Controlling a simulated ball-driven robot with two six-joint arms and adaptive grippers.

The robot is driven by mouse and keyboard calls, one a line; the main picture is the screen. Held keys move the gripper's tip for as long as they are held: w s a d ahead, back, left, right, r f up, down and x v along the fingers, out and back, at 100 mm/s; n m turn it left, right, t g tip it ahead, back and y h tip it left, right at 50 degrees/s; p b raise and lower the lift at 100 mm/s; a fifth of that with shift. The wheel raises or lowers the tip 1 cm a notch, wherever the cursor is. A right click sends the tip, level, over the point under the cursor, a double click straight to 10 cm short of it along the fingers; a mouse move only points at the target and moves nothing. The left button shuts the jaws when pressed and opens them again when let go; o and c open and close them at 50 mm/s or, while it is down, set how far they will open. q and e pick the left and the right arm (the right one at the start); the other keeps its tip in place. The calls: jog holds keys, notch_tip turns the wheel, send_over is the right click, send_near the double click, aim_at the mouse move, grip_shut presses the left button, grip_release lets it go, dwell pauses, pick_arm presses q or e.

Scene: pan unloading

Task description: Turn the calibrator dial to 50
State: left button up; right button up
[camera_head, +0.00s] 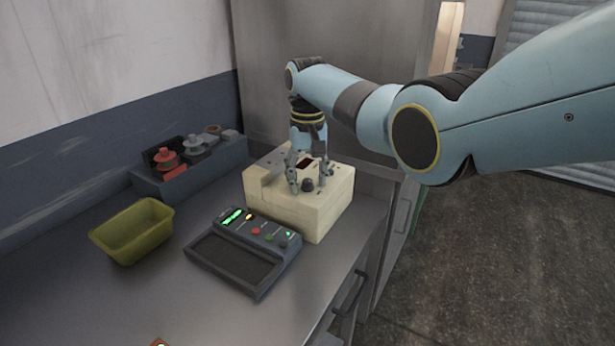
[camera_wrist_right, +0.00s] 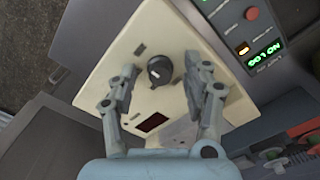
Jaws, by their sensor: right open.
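The calibrator (camera_head: 325,215) is a cream box on the bench, with a dark display on its top and a black dial (camera_head: 307,185). In the right wrist view the dial (camera_wrist_right: 160,70) shows a pale pointer mark, and the calibrator's display (camera_wrist_right: 152,122) is dark with no readable number. My right gripper (camera_head: 309,186) is over the calibrator. Its open fingers stand on either side of the dial, apart from it, as the right wrist view shows (camera_wrist_right: 163,75). My left gripper is in neither view.
A dark panel (camera_head: 242,262) with green displays, coloured buttons and a recessed tray lies in front of the calibrator. A yellow-green bin (camera_head: 133,246) stands at left. A grey box (camera_head: 215,163) holding red and grey parts stands behind. The bench's right edge is close to the calibrator.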

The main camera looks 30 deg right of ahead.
grip_shut()
